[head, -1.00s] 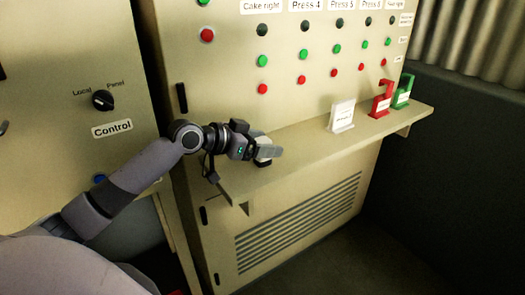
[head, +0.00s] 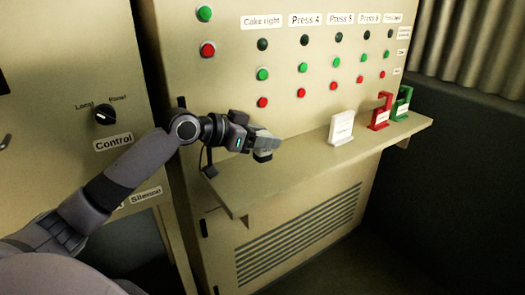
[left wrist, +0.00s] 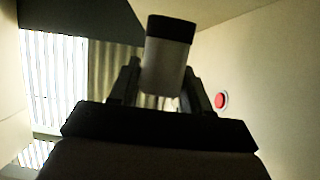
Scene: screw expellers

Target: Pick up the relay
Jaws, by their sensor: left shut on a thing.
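The relay is a small block with a pale body and a dark end. In the left wrist view the relay (left wrist: 167,65) stands between the two dark fingers of my left gripper (left wrist: 163,88), which is shut on it. In the head view my left gripper (head: 266,146) holds the relay (head: 262,156) above the left part of the shelf, with a gap below it. The fingers partly hide the relay there. My right gripper is in neither view.
The shelf (head: 300,165) juts from a cabinet panel with several green and red buttons. A white holder (head: 342,128), a red holder (head: 381,112) and a green holder (head: 402,104) stand on its right part. The shelf's middle is clear.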

